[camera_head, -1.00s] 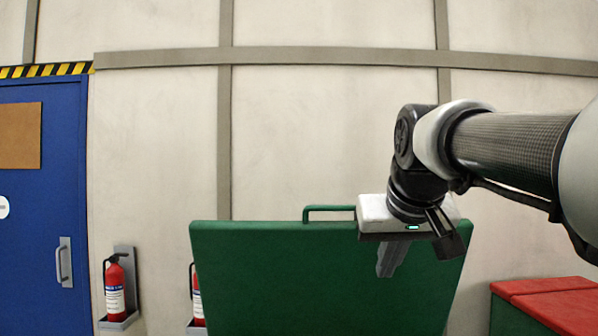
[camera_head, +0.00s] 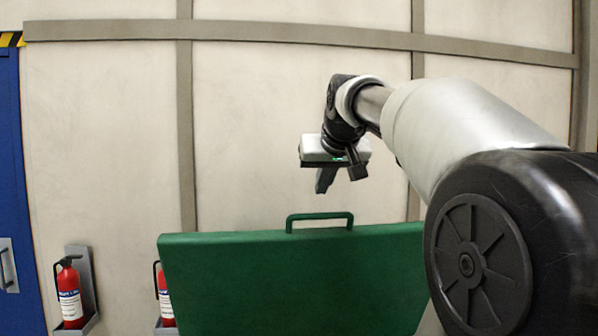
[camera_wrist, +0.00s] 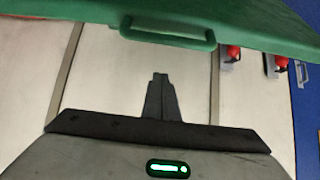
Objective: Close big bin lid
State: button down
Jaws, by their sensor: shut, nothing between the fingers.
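The big bin lid (camera_head: 290,280) is a green panel standing open and upright in the head view. Its green handle (camera_head: 320,216) sits on the top edge. In the wrist view the lid (camera_wrist: 240,22) crosses the top of the picture, with its handle (camera_wrist: 168,38) beyond my fingertips. My gripper (camera_head: 325,184) is above the handle in the head view, apart from it and from the lid. Its fingers (camera_wrist: 159,85) are together and empty. The bin's body is not in view.
Two red fire extinguishers (camera_head: 70,293) (camera_head: 165,295) are mounted on the pale wall (camera_head: 110,140) at the left. A blue door (camera_head: 10,190) is at the far left edge. The space around my gripper is clear in the head view.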

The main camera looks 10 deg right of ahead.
aim_at(323, 214)
jog(key=x, duration=0.3)
jog(key=shift+s+f, duration=0.15)
jog(key=shift+s, duration=0.05)
jog(key=shift+s+f, duration=0.25)
jog(key=shift+s, duration=0.35)
jog(key=shift+s+f, duration=0.25)
jog(key=shift+s, duration=0.3)
jog(key=shift+s+f, duration=0.15)
jog(key=shift+s, duration=0.15)
jog(key=shift+s+f, duration=0.1)
jog(key=shift+f, duration=0.1)
jog(key=shift+f, duration=0.15)
